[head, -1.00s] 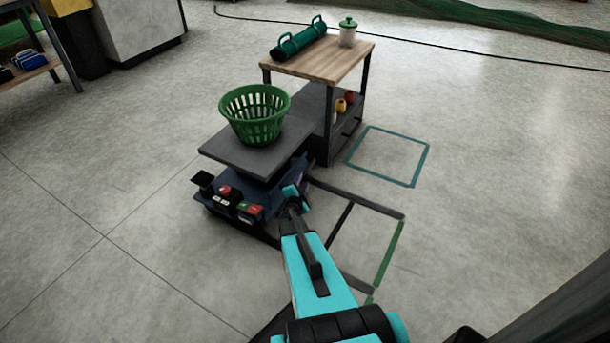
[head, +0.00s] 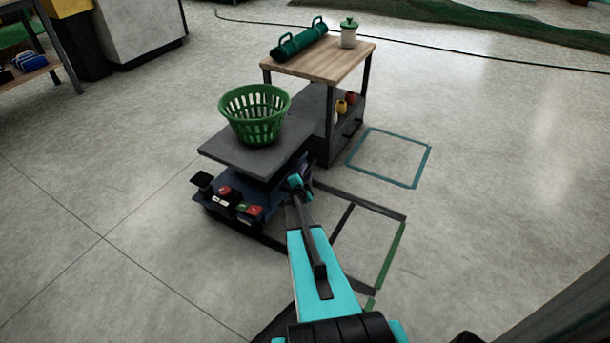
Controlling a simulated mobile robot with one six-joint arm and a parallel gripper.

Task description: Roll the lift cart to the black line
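The lift cart has a dark blue base (head: 228,200) and a raised grey platform (head: 229,154). A green slatted basket (head: 255,115) stands upright on the platform. Dark tape marks the floor right of the cart, with a short black line (head: 340,220) crossing the taped area. The cart's base is left of this line, with a gap of floor between. My gripper (head: 297,184) is at the cart's right side, close to or touching it; I cannot tell which. Its fingers are too small and partly hidden to read.
A wood-topped table (head: 322,62) stands just behind the cart, bearing a green roll (head: 299,42) and a lidded jar (head: 349,33). A teal taped square (head: 427,165) and a green tape strip (head: 391,255) lie to the right.

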